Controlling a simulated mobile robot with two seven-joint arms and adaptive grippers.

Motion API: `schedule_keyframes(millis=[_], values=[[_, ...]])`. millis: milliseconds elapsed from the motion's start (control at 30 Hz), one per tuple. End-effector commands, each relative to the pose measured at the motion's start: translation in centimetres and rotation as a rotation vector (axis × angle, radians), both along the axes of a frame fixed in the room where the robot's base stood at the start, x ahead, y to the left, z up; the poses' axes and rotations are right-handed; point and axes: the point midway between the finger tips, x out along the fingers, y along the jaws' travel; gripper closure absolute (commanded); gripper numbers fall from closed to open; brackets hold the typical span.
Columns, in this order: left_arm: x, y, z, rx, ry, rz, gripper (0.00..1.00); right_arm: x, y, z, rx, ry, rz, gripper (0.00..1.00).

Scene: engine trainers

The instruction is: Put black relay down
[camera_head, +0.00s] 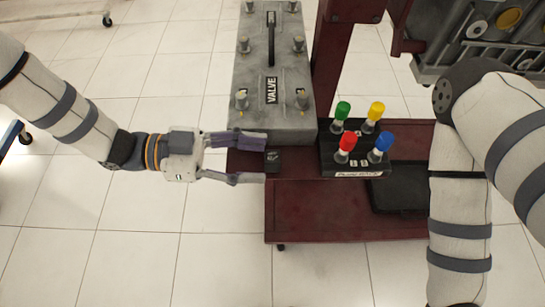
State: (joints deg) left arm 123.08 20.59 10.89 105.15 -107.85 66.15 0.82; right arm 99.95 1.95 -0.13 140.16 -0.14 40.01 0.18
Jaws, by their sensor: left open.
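The black relay (273,161) is a small dark block on the dark red stand's upper shelf, just below the valve cover. My left gripper (265,159) comes in from the left and is open. Its two purple-grey fingers point right, one above and one below the relay's left side. I cannot tell whether either finger touches the relay. My right arm (459,200) comes in on the right; its gripper is out of the picture.
A grey valve cover (284,108) lies behind the relay. A black holder (355,170) with green, yellow, red and blue topped pieces stands to the right. A black tray (398,196) sits on the lower red shelf (320,215). An engine (480,40) is at upper right.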

Motion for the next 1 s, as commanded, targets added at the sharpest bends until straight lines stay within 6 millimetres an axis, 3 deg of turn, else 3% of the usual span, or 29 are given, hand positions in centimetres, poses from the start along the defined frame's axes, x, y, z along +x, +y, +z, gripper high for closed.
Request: schedule_keyframes(millis=[200,433,633,1000], values=[[0.5,-3.6,-0.5,-0.001,0.0,0.001,0.53,0.2,0.0,0.2,0.0,-0.007,0.0,0.57],[0.5,-3.9,-0.6,0.0,0.0,0.001,0.53,0.2,0.0,0.2,0.0,-0.007,0.0,0.57],[0.5,-3.9,-0.6,0.0,0.0,0.001,0.96,0.2,0.0,0.2,-0.001,-0.007,-0.001,0.57],[0.5,-3.8,-0.3,-0.001,-0.001,0.001,1.0,0.3,0.0,0.3,0.0,-0.009,0.0,0.57]])
